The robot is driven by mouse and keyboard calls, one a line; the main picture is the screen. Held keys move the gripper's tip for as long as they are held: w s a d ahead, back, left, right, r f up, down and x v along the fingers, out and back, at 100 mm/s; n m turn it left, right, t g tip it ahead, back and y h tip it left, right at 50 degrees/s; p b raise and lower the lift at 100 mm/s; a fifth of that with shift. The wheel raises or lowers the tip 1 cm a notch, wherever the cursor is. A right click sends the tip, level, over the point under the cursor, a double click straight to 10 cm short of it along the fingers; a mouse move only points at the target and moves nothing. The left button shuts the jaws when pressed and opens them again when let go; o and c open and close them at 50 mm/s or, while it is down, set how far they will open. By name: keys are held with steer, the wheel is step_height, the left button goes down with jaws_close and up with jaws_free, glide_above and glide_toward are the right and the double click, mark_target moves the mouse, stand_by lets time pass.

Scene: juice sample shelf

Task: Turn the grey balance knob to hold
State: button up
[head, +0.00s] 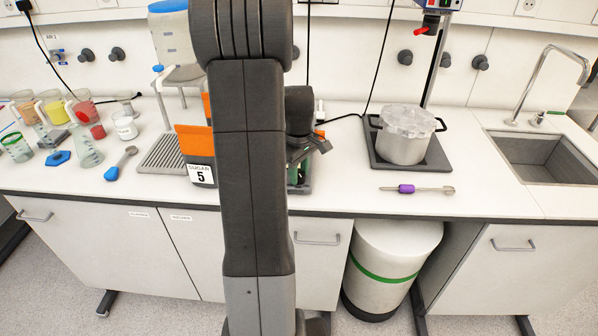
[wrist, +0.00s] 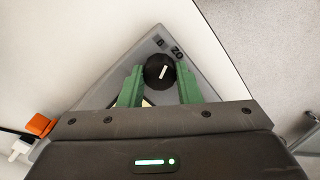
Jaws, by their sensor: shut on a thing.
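The balance knob (wrist: 157,73) is a round dark knob with a white pointer line, in the upper middle of the wrist view. The line tilts slightly from straight up the picture. The knob sits on the grey balance body (wrist: 112,78), whose printed letters beyond the knob are only partly readable. My gripper (wrist: 159,78) has its two green fingers on either side of the knob and is shut on it. In the head view, my arm hides the knob and most of the balance.
An orange plug (wrist: 40,125) lies beside the balance. The counter's front edge is close.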

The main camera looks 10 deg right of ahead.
mark_target(299, 173)
steer(key=m, duration=1.1)
steer(key=shift+r, duration=0.1)
steer(key=shift+w+m, duration=0.1)
steer(key=shift+m, duration=1.5)
steer(key=o, duration=0.7)
step_height(299, 173, up, 14)
steer(key=shift+b, duration=0.4)
steer(key=shift+f, duration=0.2)
